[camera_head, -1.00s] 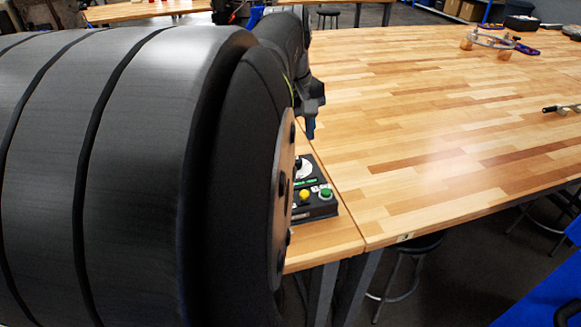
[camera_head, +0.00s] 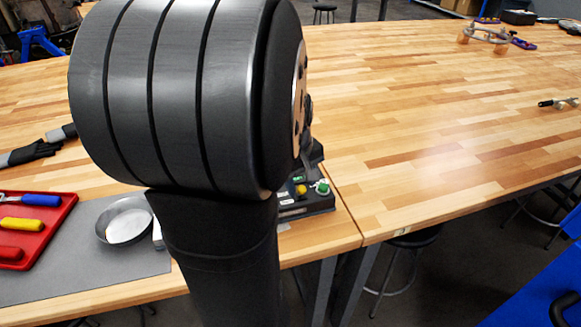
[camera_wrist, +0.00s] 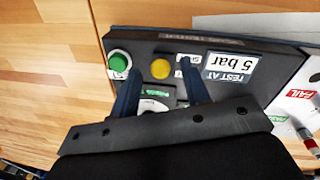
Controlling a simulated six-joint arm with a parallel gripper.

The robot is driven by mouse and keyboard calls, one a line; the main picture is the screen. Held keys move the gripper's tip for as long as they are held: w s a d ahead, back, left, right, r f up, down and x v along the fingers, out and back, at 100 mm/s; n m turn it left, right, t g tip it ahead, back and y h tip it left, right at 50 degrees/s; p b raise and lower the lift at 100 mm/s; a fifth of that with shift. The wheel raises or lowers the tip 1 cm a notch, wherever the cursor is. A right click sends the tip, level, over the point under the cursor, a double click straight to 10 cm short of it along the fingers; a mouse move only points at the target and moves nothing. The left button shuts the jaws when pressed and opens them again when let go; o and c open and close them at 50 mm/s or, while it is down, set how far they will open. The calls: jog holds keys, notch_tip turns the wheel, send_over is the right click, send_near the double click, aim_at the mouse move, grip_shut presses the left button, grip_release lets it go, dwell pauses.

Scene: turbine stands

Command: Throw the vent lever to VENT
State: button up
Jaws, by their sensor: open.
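The dark control box (camera_head: 306,205) stands on the bench at the near edge. Its upper part is hidden behind my arm in the head view. In the wrist view the box (camera_wrist: 270,66) shows upside down, with a green button (camera_wrist: 119,63), a yellow button (camera_wrist: 160,69) and a "TEST AT 5 bar" label (camera_wrist: 231,64). My gripper (camera_wrist: 161,66) is open, its two blue fingers apart over the panel. A white dial (camera_wrist: 154,104) shows partly between the fingers. I cannot make out the vent lever; my gripper hides that part of the panel.
A white plate with a red FAIL label (camera_wrist: 301,94) adjoins the box. In the head view, a red tool tray (camera_head: 62,222) and a metal dish (camera_head: 125,221) sit on a grey mat (camera_head: 70,280). The right bench top is mostly clear.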

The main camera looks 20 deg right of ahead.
jog(key=shift+f, duration=0.45)
jog(key=shift+c, duration=0.2)
grip_shut()
jog(key=shift+w, duration=0.1)
jog(key=w+g, duration=0.1)
jog(key=g, duration=0.1)
jog(key=w+g, duration=0.1)
jog(key=g, duration=0.2)
jog(key=shift+w+r, duration=0.1)
jog(key=shift+w, duration=0.3)
jog(key=shift+w+f+n+g, duration=0.2)
jog(key=shift+w+g, duration=0.4)
jog(key=shift+g, duration=0.6)
jog(key=shift+w+f+n+g, duration=0.2)
jog(key=shift+w+g, duration=0.35)
jog(key=shift+g, duration=0.65)
